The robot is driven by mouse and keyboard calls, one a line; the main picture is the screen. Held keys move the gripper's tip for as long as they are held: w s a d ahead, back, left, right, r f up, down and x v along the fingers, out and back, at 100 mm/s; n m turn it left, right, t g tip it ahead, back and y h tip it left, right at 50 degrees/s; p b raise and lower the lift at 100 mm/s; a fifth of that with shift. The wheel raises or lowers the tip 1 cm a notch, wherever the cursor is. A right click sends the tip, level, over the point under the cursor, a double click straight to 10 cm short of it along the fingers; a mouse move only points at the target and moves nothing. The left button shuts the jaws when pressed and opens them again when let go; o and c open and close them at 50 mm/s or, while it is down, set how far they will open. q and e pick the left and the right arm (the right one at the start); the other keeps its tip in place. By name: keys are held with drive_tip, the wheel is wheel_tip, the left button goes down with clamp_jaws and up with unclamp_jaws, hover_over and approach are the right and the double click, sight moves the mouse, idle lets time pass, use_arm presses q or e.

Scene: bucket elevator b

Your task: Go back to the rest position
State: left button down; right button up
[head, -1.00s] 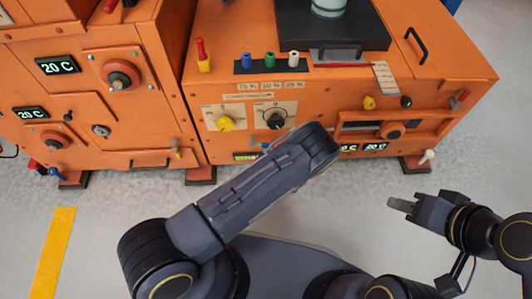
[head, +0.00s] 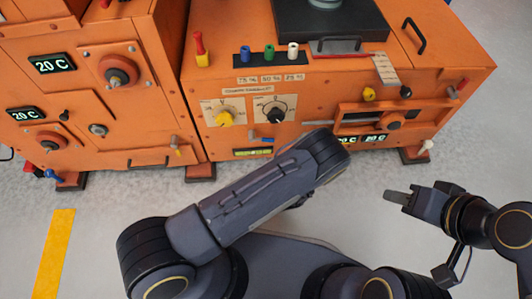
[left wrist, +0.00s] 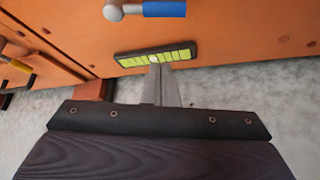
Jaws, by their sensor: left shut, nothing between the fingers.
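My left arm comes in from the left in the head view, with its forearm crossing in front of the orange machine. Its gripper is mostly hidden below the arm there. In the left wrist view my left gripper (left wrist: 164,86) has its fingers together and empty, with their tips just in front of a lit yellow-green display (left wrist: 155,54) on the orange front. My right gripper (head: 396,197) is at the right in the head view, pointing left over bare floor. It holds nothing visible, and its fingers overlap from this angle.
An orange machine (head: 225,85) with knobs, coloured plugs and a black top plate (head: 330,25) stands ahead. An orange cabinet (head: 75,95) with dials is at the left. A blue-handled lever (left wrist: 164,9) sits above the display. Grey floor lies between machines and me.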

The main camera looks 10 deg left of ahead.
use_arm(q)
drive_tip(key=v, duration=0.3)
drive_tip(key=shift+s+r+p, duration=0.15)
drive_tip(key=shift+s+p, duration=0.15)
drive_tip(key=shift+p, duration=0.1)
drive_tip(key=shift+r, duration=0.1)
